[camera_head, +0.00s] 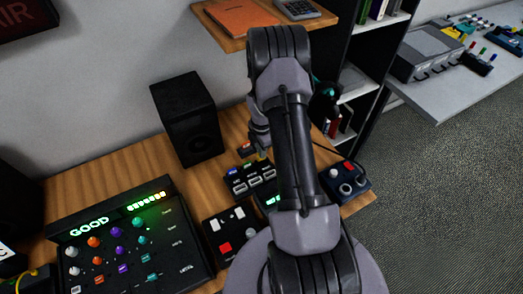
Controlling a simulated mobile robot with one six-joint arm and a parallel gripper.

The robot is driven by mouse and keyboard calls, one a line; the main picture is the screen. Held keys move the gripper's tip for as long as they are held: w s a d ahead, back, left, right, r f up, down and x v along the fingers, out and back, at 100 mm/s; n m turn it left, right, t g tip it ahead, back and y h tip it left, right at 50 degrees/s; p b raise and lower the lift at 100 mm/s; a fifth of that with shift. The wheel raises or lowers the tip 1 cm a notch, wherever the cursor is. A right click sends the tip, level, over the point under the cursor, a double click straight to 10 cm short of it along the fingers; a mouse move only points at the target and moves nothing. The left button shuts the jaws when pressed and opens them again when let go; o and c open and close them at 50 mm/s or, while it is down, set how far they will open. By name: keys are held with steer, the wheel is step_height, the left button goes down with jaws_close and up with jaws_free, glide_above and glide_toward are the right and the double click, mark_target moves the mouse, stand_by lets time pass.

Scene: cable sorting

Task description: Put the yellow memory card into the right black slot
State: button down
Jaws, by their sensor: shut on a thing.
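My gripper (261,148) points down behind the slotted black box, partly hidden by my own arm. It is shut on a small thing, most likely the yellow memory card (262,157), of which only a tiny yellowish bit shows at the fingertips. The black box (250,179) has several slots with white labels on its front. Small coloured pieces, one blue-purple and one green, show at its top left. The right slot is close below my gripper. I cannot tell whether the card touches it.
A black speaker (187,118) stands left of the box on the wooden desk (110,182). A lit mixer panel (125,235) and a small switch panel (229,232) lie in front. A knob box (345,180) is at the right. A shelf (237,42) hangs behind.

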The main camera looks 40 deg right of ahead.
stand_by(0.5)
steer(key=shift+f+b, duration=0.55)
steer(key=shift+f, duration=0.1)
steer(key=shift+f+b, duration=0.4)
steer(key=shift+f, duration=0.05)
steer(key=c, duration=1.5)
jaws_free()
steer(key=shift+o, duration=0.3)
